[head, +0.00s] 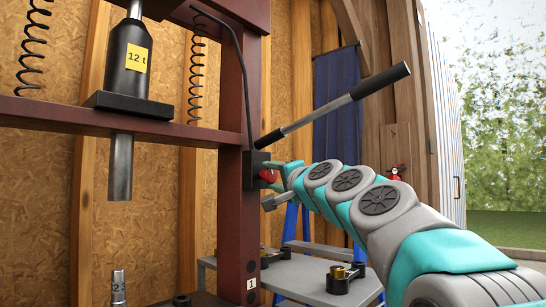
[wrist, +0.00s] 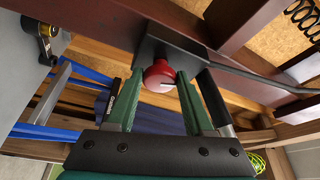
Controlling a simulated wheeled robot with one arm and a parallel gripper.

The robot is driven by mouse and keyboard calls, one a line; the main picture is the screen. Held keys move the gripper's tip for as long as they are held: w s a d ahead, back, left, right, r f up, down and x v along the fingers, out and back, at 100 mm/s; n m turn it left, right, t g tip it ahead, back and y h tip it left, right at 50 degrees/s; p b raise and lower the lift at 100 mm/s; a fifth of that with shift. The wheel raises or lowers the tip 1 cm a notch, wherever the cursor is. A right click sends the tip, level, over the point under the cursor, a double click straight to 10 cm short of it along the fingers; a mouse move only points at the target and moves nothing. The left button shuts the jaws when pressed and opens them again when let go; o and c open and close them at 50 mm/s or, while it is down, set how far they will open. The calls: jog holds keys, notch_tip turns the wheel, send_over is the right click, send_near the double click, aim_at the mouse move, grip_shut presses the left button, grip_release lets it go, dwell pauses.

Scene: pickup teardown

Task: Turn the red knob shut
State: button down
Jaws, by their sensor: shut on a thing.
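The red knob (wrist: 158,74) sits on the dark pump block (wrist: 170,46) on the press frame. It has a pale mark on its lower right side. In the head view the knob (head: 267,175) is partly hidden by my gripper. My gripper (wrist: 159,82) has its two green fingers on either side of the knob and is shut on it. In the head view my gripper (head: 277,175) reaches the block from the right. The exact turn of the knob cannot be told.
A long pump handle (head: 335,106) slants up right from the block, above my arm. The dark red press upright (head: 231,215) stands left of it. A grey table (head: 305,278) with black parts is below. A blue cloth (head: 336,100) hangs behind.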

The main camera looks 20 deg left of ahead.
jog(key=m+p, duration=0.2)
jog(key=shift+d+r+m+h+p, duration=0.1)
jog(key=shift+r+m+h+p, duration=0.15)
jog(key=shift+m+h+p, duration=0.15)
jog(key=shift+f+m+g+p, duration=0.1)
jog(key=shift+m+g+p, duration=0.3)
jog(key=shift+m, duration=0.1)
jog(key=shift+c, duration=1.5)
grip_release()
jog(key=shift+s, duration=0.1)
jog(key=b+v, duration=0.1)
jog(key=v, duration=0.6)
jog(key=shift+s+d+b, duration=0.2)
jog(key=shift+b, duration=0.15)
